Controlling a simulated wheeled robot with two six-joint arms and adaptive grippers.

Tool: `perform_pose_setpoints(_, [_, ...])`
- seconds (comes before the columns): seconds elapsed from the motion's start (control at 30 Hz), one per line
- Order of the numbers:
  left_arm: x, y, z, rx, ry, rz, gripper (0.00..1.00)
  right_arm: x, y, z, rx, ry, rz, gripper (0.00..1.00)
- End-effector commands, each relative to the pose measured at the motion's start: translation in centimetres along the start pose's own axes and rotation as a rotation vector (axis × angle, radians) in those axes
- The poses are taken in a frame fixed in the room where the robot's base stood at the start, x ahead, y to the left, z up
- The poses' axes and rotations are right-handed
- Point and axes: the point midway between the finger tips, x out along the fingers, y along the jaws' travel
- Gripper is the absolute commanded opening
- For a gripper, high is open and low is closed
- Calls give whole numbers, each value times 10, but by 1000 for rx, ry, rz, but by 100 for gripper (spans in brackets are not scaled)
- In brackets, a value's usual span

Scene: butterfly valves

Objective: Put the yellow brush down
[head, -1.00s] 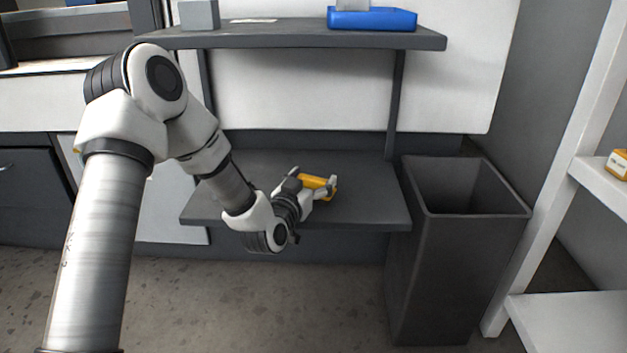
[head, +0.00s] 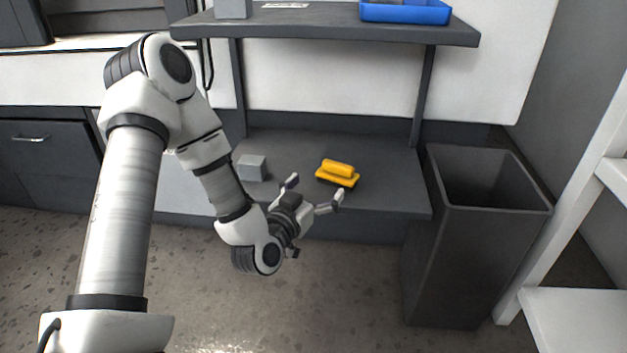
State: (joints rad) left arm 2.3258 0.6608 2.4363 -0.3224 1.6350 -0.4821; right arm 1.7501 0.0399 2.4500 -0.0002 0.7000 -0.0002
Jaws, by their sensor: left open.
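My right gripper is not in view.
A grey block (head: 251,168) sits on the lower shelf left of the brush. The upper shelf (head: 330,22) holds a blue tray (head: 405,12) and another grey block (head: 233,8). A tall dark bin (head: 470,250) stands right of the lower shelf.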

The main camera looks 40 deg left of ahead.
Motion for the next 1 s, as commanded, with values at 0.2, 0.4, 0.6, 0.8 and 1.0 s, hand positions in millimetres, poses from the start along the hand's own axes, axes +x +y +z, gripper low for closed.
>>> perform_pose_setpoints(0.2, [-20,11,23,6,-81,35,100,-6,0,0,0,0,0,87])
perform_pose_setpoints(0.4, [-76,65,170,28,-636,184,100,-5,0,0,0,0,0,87])
perform_pose_setpoints(0.6, [-226,84,300,65,-1336,163,100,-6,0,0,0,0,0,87])
perform_pose_setpoints(0.8, [-290,81,323,89,-1572,96,100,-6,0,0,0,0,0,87])
perform_pose_setpoints(1.0, [-289,81,322,87,-1570,96,100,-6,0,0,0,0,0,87])
